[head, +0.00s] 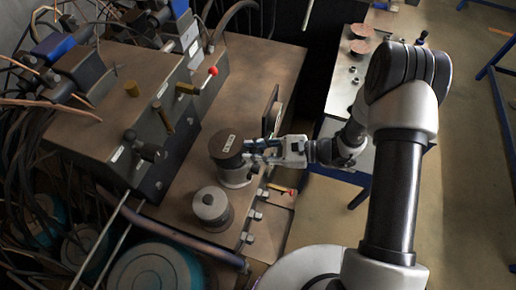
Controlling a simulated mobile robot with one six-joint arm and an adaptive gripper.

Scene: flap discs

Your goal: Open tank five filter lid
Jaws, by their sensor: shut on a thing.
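A round dark filter lid (224,146) with a small white label tops a pale cylindrical filter (236,177) on the brown tank top. My gripper (251,150) reaches in from the right and is shut on the lid's right edge. The fingertips are small in view, and their exact contact is hard to make out. The lid looks level and sits over the filter body; whether there is a gap beneath it I cannot tell. I cannot read the label's number.
A shorter grey cylinder (211,206) stands just in front. A dark block with a red-knobbed lever (211,72) is behind left. Copper-coloured discs (360,47) lie on a pale bench (343,92).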

